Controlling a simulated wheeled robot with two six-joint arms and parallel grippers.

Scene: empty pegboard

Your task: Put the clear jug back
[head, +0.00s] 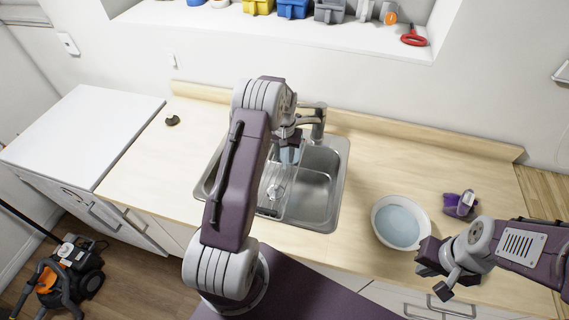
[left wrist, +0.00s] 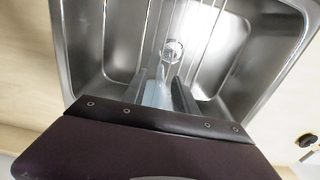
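My left gripper (head: 289,137) is low over the sink (head: 318,185), pointing down. A pale-blue see-through piece, which looks like the clear jug (head: 289,154), sits between its fingers. In the left wrist view the same pale piece (left wrist: 157,94) shows between the dark fingers, which appear closed on it. The jug's full outline is hard to tell against the steel, and my arm hides part of it. My right gripper (head: 438,276) is at the counter's front edge, with its fingers apart and empty.
A white bowl with pale-blue contents (head: 380,238) stands right of the sink, with a purple object (head: 460,203) beyond it. The faucet (head: 316,117) rises close behind my left gripper. A small dark object (head: 172,120) lies on the left counter, which is otherwise clear. Several items line the back ledge.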

